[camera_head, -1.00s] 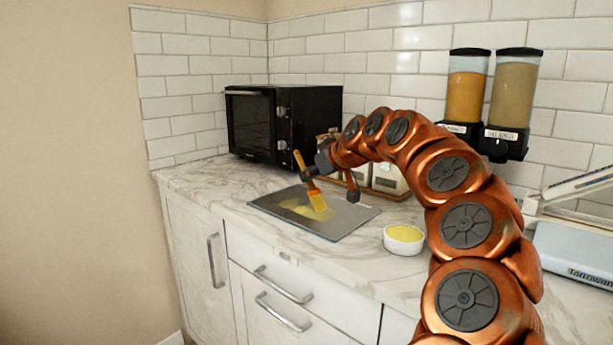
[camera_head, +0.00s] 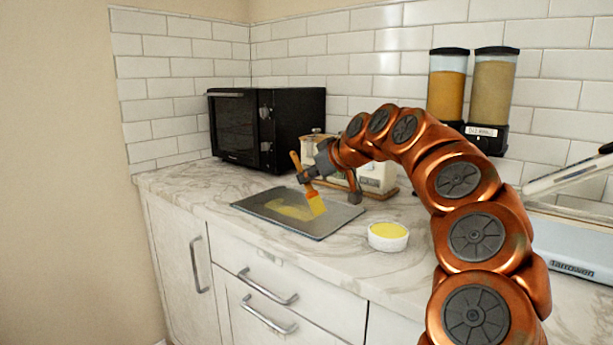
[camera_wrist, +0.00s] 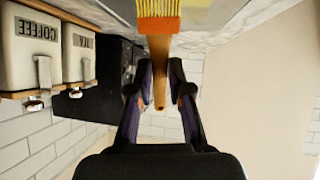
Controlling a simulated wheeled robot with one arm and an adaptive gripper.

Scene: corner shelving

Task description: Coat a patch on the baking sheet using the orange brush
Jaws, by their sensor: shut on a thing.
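The grey baking sheet (camera_head: 330,224) lies flat on the marble counter and bears a yellow smear (camera_head: 288,209) over its middle. The orange brush (camera_head: 316,204) is tilted, bristles down, over the right part of the sheet. Its tip is at or just above the surface; I cannot tell which. My gripper (camera_head: 309,174) is shut on the handle of the brush. In the wrist view my gripper's fingers (camera_wrist: 160,92) flank the brush handle (camera_wrist: 159,72), with the bristles at the top edge. A white bowl (camera_head: 388,244) of yellow liquid stands right of the sheet.
A black microwave (camera_head: 236,127) stands behind the sheet. Canisters (camera_head: 378,178) on a wooden tray stand behind my arm, and they show in the wrist view (camera_wrist: 32,55). Two dispensers (camera_head: 448,92) hang on the tiled wall. A pale blue appliance (camera_head: 570,250) is at the right.

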